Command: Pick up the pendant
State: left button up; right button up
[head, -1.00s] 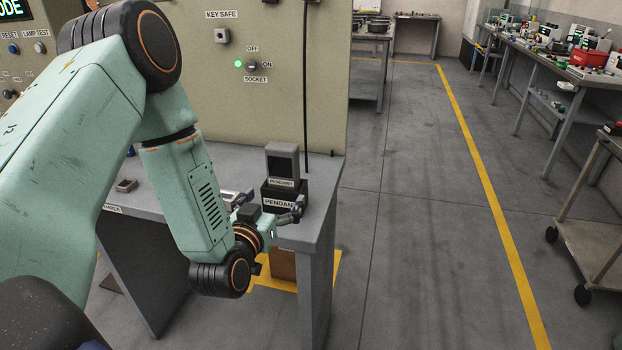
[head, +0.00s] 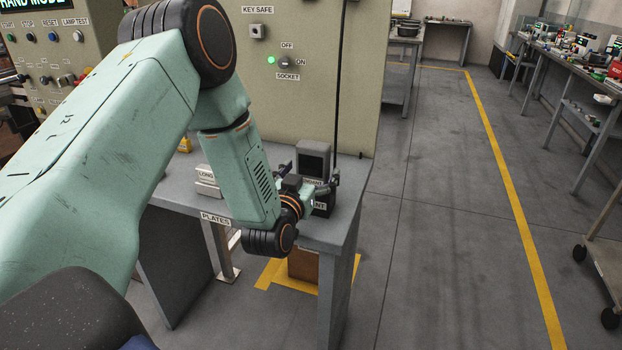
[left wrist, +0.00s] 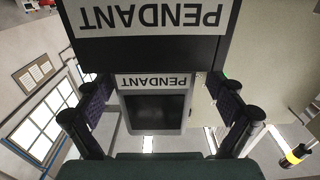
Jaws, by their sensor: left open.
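The pendant (head: 313,157) is a dark grey handheld box with a screen. It stands upright in a black holder (head: 325,210) labelled PENDANT, at the right end of the grey bench. My left gripper (head: 321,186) is at the pendant's lower part, partly covering its label and the holder. In the left wrist view, upside down, the pendant (left wrist: 152,110) sits between the two open fingers (left wrist: 158,82), with a visible gap on each side. The holder (left wrist: 150,50) fills the top of that view. My right gripper is not in view.
The bench (head: 335,236) has a PLATES label and a pale block (head: 207,180) to the left of my wrist. A tall cabinet (head: 310,95) with a hanging cable stands close behind the pendant. The floor to the right is clear up to a cart (head: 607,255).

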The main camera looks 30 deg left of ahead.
pick_arm(q)
jog(key=shift+d+r, duration=0.15)
jog(key=shift+d, duration=0.3)
jog(key=shift+a, duration=0.4)
jog(key=c, duration=0.6)
jog(key=shift+d, duration=0.3)
jog(key=c, duration=0.5)
jog(key=shift+a, duration=0.25)
jog(key=c, duration=0.4)
jog(key=shift+d, duration=0.2)
jog(key=shift+c, duration=0.6)
